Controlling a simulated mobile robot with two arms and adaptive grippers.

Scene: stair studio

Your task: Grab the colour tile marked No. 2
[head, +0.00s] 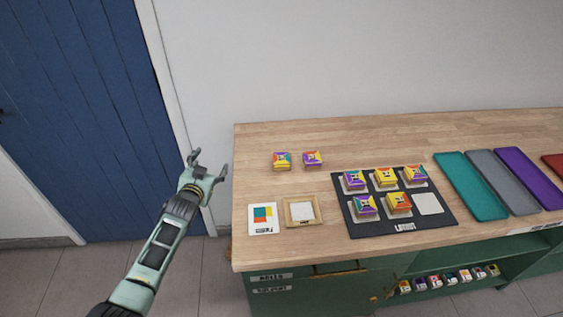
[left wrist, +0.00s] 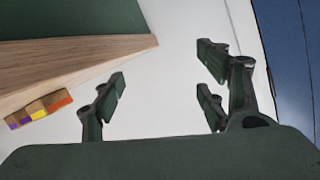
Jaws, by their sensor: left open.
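Two colour tiles, one teal, orange and purple (head: 282,160) and one mostly purple and orange (head: 313,159), lie on the bare wood at the table's back left. Several more colour tiles, among them a yellow one (head: 385,177), sit on the black board (head: 382,220). The marks on the tiles are too small to read, so I cannot tell which is No. 2. My left gripper (head: 208,163) is open and empty, left of the table and apart from every tile. The left wrist view also shows its open fingers (left wrist: 163,88). My right gripper is not in view.
The wooden table (head: 275,190) has a reference card (head: 263,218) and a small wooden frame (head: 303,211) at front left. Teal (head: 470,187), grey (head: 505,180) and purple (head: 530,178) trays lie right. More blocks (head: 450,279) stand on the shelf below. A blue door (head: 85,110) is behind my arm.

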